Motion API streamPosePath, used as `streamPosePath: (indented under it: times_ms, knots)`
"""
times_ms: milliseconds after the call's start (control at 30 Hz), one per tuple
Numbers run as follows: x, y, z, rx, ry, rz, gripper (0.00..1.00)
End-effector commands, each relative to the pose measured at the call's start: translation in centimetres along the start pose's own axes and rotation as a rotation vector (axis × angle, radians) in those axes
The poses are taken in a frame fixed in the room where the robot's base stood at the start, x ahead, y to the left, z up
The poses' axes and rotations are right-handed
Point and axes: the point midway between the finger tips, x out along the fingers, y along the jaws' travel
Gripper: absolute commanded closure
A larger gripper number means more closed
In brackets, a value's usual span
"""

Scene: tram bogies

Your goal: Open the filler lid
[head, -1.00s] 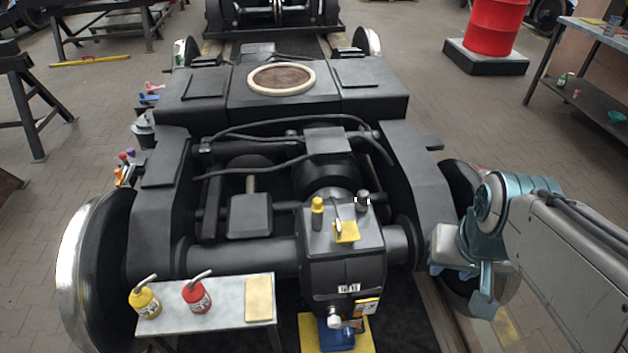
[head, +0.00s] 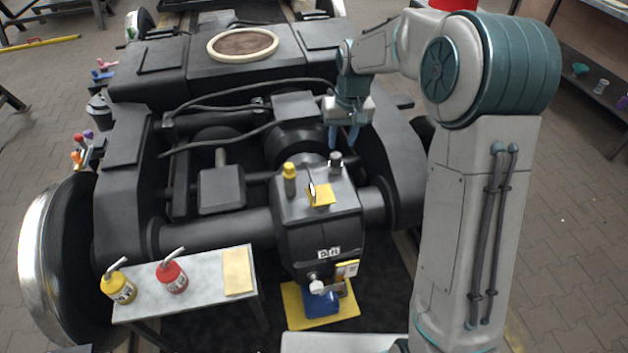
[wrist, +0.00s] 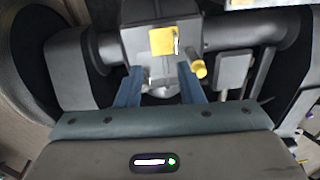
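The filler lid (head: 320,195) is a small yellow square plate on top of the dark gearbox housing (head: 318,228). A small grey lever stands at its edge. It looks shut. It also shows in the wrist view (wrist: 161,41), ahead of the fingers. My gripper (head: 344,140) is open and empty, its blue fingers pointing down above the far side of the housing, behind the lid and apart from it.
A yellow cap (head: 290,174) and a dark knob (head: 336,160) stand up beside the lid. A side bench (head: 205,279) carries a yellow oil can (head: 119,288), a red can (head: 172,276) and a yellow cloth (head: 238,271). Hoses (head: 235,104) cross the bogie frame behind.

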Motion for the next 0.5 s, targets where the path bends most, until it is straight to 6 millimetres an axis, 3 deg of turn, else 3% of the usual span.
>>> streamPosePath:
  times_ms: [33, 200, 300, 500]
  knots:
    - [2.3, -0.3, -1.5, -0.008, -0.015, -0.020, 0.66]
    - [7.3, -1.2, -5.2, -0.026, -0.042, -0.076, 0.66]
    - [9.5, -1.6, -6.5, -0.030, -0.052, -0.100, 0.66]
    - [11.6, -1.9, -7.6, -0.033, -0.061, -0.124, 0.66]
